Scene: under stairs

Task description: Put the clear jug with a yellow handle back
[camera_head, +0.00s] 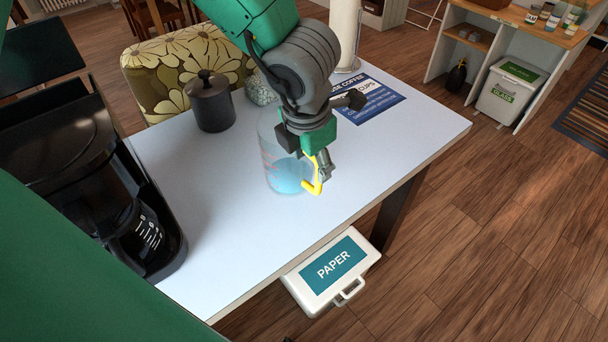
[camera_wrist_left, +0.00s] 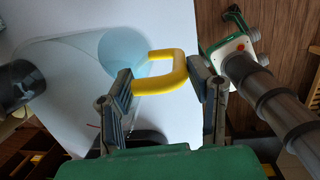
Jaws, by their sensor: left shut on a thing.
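The clear jug (camera_head: 272,150) with a bluish base is near the middle of the white table, seemingly upright. I cannot tell whether its base touches the tabletop. Its yellow handle (camera_head: 316,181) faces the table's front right edge. My left gripper (camera_head: 318,165) comes down from above and is shut on the handle, partly hiding the jug. In the left wrist view the yellow handle (camera_wrist_left: 165,75) sits between the two fingers, with the see-through jug body (camera_wrist_left: 85,75) beyond it. My right gripper does not show.
A black coffee maker (camera_head: 75,165) stands at the table's left. A dark lidded canister (camera_head: 210,102) and a patterned speckled object (camera_head: 260,90) stand towards the back, near a blue printed sheet (camera_head: 372,98). The white table (camera_head: 415,135) is clear at right. A PAPER bin (camera_head: 332,270) is below the front edge.

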